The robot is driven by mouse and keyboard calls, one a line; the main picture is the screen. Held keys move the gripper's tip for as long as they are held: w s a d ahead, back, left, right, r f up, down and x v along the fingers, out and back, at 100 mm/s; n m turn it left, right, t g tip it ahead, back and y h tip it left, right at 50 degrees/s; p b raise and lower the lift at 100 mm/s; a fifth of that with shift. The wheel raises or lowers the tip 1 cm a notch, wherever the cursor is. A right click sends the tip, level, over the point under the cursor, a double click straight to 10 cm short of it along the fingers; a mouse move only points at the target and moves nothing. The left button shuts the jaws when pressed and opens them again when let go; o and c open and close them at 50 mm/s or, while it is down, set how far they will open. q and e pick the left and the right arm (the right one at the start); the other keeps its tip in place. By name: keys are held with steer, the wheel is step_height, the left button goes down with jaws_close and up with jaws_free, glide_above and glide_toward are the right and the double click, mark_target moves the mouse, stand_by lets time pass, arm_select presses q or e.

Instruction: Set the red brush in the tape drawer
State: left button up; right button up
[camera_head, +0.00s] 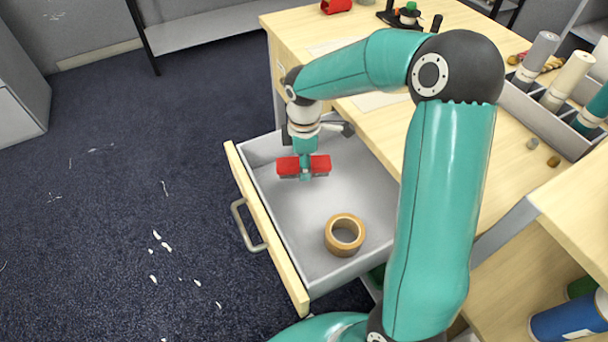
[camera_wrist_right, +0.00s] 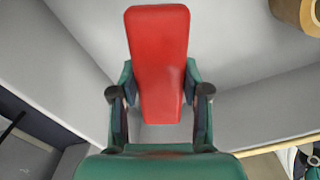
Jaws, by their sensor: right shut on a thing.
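The red brush (camera_head: 288,167) is held crosswise in my right gripper (camera_head: 305,172), with red parts showing on both sides of the fingers. It is over the inside of the open drawer (camera_head: 285,225), toward its far end. I cannot tell whether it touches the drawer floor. In the right wrist view the brush (camera_wrist_right: 158,60) stands between the two fingers of the gripper (camera_wrist_right: 160,112), which are closed on its sides. A brown tape roll (camera_head: 344,234) lies in the near part of the drawer, and its edge shows in the wrist view (camera_wrist_right: 294,12). My left gripper is not in view.
The drawer has a wooden front with a metal handle (camera_head: 243,225) facing left. The wooden table top (camera_head: 300,30) is above and behind it. A grey rack (camera_head: 535,110) with several cylinders stands at right. The drawer floor between brush and tape is clear.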

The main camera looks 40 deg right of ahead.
steer(key=shift+f, duration=2.1)
steer(key=shift+f+b, duration=0.1)
steer(key=shift+b, duration=0.2)
steer(key=o, duration=1.2)
steer(key=shift+r, duration=0.2)
step_height(320, 180, up, 12)
steer(key=shift+f+p, duration=0.1)
steer(key=shift+p, duration=0.65)
